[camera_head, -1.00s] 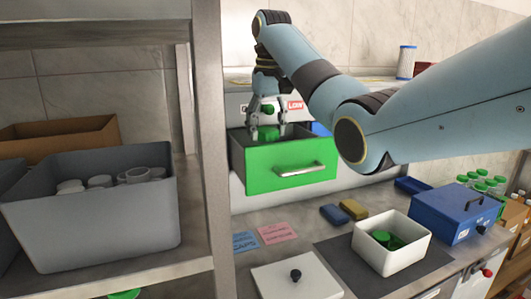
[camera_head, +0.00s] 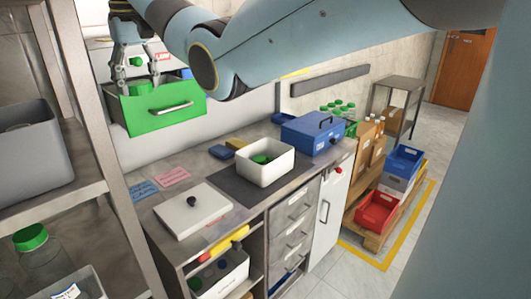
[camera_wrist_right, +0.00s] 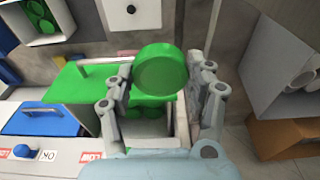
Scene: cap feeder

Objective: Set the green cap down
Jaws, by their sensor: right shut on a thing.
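The green cap (camera_wrist_right: 160,68) is round and sits between the fingertips of my right gripper (camera_wrist_right: 160,82) in the right wrist view. My right gripper is shut on it. In the head view my right gripper (camera_head: 138,72) points down over the open green drawer (camera_head: 165,108), at the upper left. More green caps (camera_wrist_right: 146,108) lie inside the drawer, below the gripper. A white bin (camera_head: 265,174) on the dark mat holds some green caps. My left gripper is not in view.
A white lid (camera_head: 188,222) with a black knob lies on the counter, left of the white bin. A blue box (camera_head: 308,135) stands behind the bin at right. Two sponges lie near the mat. A shelf upright (camera_head: 105,145) stands left of the drawer.

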